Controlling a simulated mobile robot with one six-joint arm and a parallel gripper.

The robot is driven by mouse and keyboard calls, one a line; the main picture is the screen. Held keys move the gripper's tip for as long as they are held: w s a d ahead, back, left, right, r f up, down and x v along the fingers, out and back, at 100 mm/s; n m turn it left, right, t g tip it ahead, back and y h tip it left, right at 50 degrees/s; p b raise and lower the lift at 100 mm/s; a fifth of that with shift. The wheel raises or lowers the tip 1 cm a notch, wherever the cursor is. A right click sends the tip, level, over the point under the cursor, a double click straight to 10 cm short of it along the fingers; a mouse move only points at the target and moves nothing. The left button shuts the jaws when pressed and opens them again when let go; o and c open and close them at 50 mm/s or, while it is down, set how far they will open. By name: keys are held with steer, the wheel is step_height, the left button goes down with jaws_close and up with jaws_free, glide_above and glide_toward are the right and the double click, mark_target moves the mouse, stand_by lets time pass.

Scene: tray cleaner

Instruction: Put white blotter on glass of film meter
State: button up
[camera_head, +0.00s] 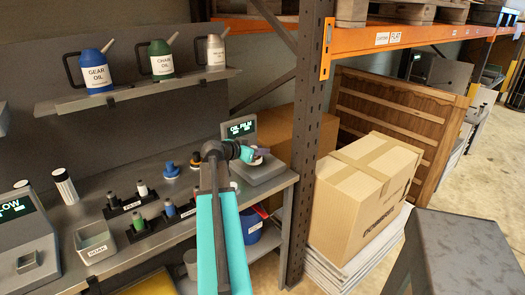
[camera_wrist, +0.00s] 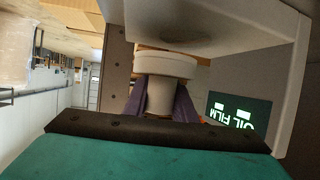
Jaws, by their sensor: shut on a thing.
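The film meter (camera_head: 262,173) stands at the right end of the bench, with its lit "OIL FILM" display (camera_head: 241,129) at the back. My gripper (camera_head: 257,157) is over its top. In the wrist view my gripper (camera_wrist: 163,103) is shut on the stem of the white blotter (camera_wrist: 160,93), a purple finger on each side. The blotter's wide pad faces the film meter's pale casing (camera_wrist: 262,40), close to a greyish round spot (camera_wrist: 185,42) that seems to be the glass. I cannot tell whether pad and glass touch. My arm hides part of the meter in the head view.
Dark racks (camera_head: 126,206) with several small coloured-top pieces stand mid-bench, near blue knobbed items (camera_head: 171,169). A grey bin (camera_head: 95,242) is at left. Oil cans line the shelf (camera_head: 140,92). A rack post (camera_head: 308,130) rises just right of the meter.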

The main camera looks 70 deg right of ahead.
steer(key=shift+w+d+f+p, duration=0.1)
steer(key=shift+d+p, duration=0.1)
steer(key=shift+d, duration=0.8)
steer(key=shift+w+d+f+p, duration=0.1)
steer(key=shift+w+d+p, duration=0.1)
steer(key=shift+d, duration=0.85)
steer(key=shift+w+d+f+p, duration=0.1)
steer(key=shift+d+p, duration=0.1)
steer(key=shift+d, duration=0.8)
steer(key=shift+s, duration=0.1)
steer(key=shift+f, duration=0.1)
steer(key=shift+f+p, duration=0.55)
steer(key=shift+f, duration=1.1)
steer(key=shift+f, duration=0.15)
steer(key=o, duration=1.1)
steer(key=shift+r, duration=0.2)
steer(key=shift+a, duration=0.4)
steer(key=b+v, duration=0.2)
steer(key=v, duration=0.9)
steer(key=shift+w+a+r, duration=0.1)
steer(key=shift+w+r, duration=0.05)
steer(key=shift+w, duration=0.05)
